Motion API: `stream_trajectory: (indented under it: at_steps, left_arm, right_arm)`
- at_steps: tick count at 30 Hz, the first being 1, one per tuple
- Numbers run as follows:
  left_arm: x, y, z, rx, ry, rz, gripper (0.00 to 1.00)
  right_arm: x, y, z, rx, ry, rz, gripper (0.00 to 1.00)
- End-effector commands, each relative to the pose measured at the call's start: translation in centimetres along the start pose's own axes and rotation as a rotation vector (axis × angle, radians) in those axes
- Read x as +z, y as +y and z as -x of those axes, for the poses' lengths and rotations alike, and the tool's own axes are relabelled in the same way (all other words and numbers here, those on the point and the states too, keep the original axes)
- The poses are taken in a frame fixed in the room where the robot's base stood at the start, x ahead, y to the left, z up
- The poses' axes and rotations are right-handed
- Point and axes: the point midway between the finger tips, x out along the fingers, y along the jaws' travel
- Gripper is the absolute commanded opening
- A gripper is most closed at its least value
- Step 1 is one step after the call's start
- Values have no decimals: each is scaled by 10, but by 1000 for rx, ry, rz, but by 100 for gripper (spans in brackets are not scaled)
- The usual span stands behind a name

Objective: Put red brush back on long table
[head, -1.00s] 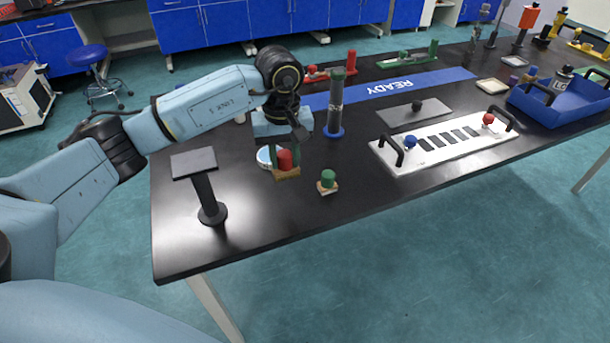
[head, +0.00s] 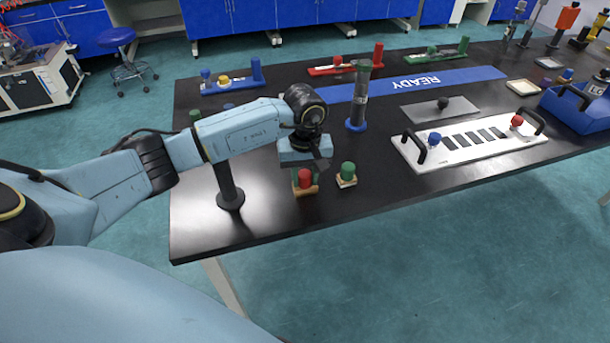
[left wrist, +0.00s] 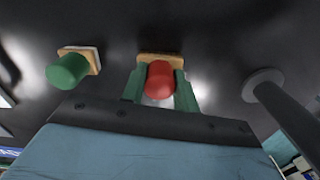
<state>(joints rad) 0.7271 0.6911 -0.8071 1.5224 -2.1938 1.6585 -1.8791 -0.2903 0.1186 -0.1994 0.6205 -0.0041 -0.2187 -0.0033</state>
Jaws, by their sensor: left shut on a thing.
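The red brush (head: 305,178) has a red knob on a tan block. My left gripper (head: 305,172) is shut on it, with a green finger on each side of the red knob in the left wrist view (left wrist: 160,82). The brush is at the long table's (head: 262,218) near part; I cannot tell whether its block touches the black top. A green brush (head: 347,174) stands upright just to its right in the head view and also shows in the left wrist view (left wrist: 68,70). My right gripper is not in view.
A black stand (head: 229,190) stands left of the brush, partly behind my arm. A dark cylinder with a blue base (head: 358,100) is behind. A white panel with black handles (head: 470,143) lies to the right. The table's front strip is clear.

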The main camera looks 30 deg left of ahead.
Motion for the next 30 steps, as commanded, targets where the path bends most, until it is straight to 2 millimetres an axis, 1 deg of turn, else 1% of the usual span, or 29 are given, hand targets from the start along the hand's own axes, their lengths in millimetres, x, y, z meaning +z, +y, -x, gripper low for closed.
stream_trajectory:
  at_steps: [6,7,11,12,20,23,26,30]
  left_arm:
    - [0,0,-4,0,0,0,8]
    - [0,0,-3,0,0,0,32]
    - [0,0,-2,0,-1,0,49]
    - [0,0,-2,0,-1,0,52]
    - [0,0,-2,0,-1,0,52]
    - [0,0,2,0,-1,0,52]
    - [-1,0,17,2,2,-2,52]
    - [-1,0,48,2,4,-1,52]
  right_arm:
    - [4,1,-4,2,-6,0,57]
    - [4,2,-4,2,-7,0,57]
    - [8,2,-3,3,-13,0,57]
    - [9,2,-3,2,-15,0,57]
    - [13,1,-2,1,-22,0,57]
    - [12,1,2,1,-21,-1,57]
    - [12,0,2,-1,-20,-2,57]
    - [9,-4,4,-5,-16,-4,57]
